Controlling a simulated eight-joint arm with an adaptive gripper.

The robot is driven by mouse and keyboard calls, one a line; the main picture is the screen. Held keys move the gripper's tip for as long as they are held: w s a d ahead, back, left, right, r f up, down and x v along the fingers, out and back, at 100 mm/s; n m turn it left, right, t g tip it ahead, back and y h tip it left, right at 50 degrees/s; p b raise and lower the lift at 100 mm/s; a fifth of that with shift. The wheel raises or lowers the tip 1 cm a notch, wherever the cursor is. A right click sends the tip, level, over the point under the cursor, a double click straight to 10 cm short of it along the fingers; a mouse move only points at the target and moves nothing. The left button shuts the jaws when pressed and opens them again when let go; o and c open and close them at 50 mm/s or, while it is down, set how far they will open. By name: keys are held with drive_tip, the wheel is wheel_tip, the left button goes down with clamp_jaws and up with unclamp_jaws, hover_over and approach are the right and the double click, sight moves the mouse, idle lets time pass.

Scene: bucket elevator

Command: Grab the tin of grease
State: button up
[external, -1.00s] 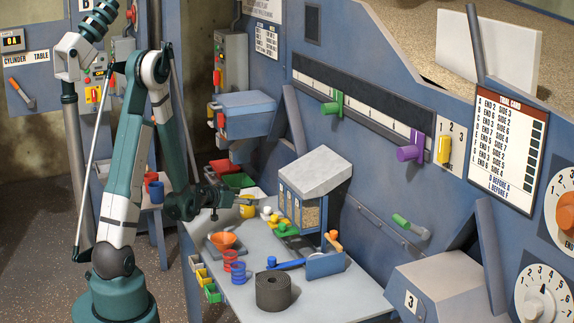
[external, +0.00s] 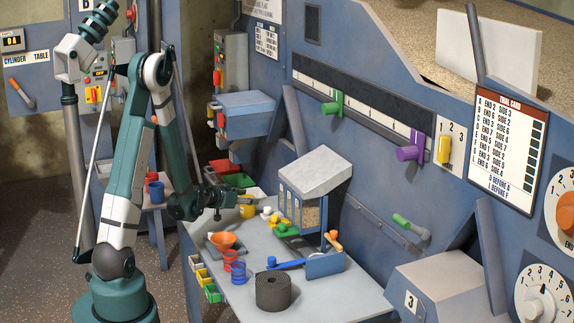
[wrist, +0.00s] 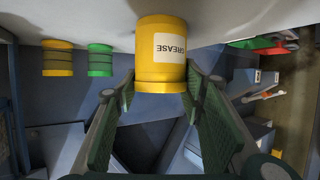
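The tin of grease is a yellow can with a white GREASE label (wrist: 160,52), upside down in the wrist view. In the external view the yellow tin (external: 247,211) stands on the grey bench at its far left part. My gripper (wrist: 158,88) is open, with one green-padded finger on each side of the tin's near end. The fingertips reach about the tin's rim; I cannot tell whether they touch it. In the external view my gripper (external: 240,199) is just above and beside the tin and partly covers it.
Small yellow (wrist: 57,58) and green (wrist: 100,60) ribbed pieces stand beside the tin. Red and green trays (external: 236,180) lie behind it. An orange funnel (external: 222,240), blue and red cups, a dark roll (external: 272,291) and a grey-roofed box (external: 315,172) crowd the bench.

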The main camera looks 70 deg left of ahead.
drive_tip(key=c, duration=0.3)
drive_tip(key=shift+r+p, duration=0.8)
drive_tip(key=shift+r, duration=1.05)
drive_tip(key=s+d+b, duration=0.1)
drive_tip(key=s+d, duration=0.3)
drive_tip(key=s, duration=0.4)
drive_tip(key=s+d+b, duration=0.2)
drive_tip(key=s+d, duration=0.3)
drive_tip(key=s, duration=0.2)
drive_tip(key=shift+s+b, duration=0.3)
drive_tip(key=shift+s, duration=0.05)
drive_tip(key=shift+f, duration=0.1)
